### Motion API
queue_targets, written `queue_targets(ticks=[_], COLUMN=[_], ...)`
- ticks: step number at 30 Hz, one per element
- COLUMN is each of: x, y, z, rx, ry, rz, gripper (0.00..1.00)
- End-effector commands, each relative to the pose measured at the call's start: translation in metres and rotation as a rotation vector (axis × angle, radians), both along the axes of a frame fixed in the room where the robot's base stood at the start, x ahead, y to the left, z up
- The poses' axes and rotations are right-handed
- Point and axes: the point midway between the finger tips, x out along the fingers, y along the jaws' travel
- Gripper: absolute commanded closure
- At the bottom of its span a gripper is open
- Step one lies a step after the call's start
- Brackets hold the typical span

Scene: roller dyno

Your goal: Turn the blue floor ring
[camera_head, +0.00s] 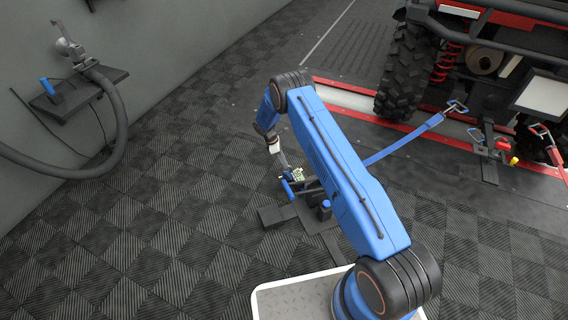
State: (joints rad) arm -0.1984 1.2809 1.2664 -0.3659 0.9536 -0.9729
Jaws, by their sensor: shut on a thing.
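A dark floor fitting (309,212) with a flat plate stands on the tiled floor left of my blue arm. A small blue bar-like piece (288,189) is at its upper left, and a short blue knob-like piece (325,206) is at its right. I cannot tell which of them is the floor ring. My gripper (284,170) points down at the blue bar-like piece and is shut on it, as far as the small view shows. The fingertips are too small to see clearly. My arm hides part of the area right of the fitting.
A blue strap (405,140) runs from a hook by the off-road vehicle's tyre (407,68) down behind my arm. A red strap (556,155) is at the far right. A wall shelf (78,90) with a hose is at left. The floor between is clear.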

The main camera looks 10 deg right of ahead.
Motion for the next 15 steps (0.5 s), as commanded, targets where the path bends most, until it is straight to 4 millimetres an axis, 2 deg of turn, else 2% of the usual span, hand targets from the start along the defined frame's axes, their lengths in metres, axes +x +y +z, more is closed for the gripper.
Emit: queue_targets(ticks=[15], x=[0.0048], y=[-0.0056], z=[0.0000], rx=[0.001], ry=[-0.001], rz=[-0.487], gripper=[1.00])
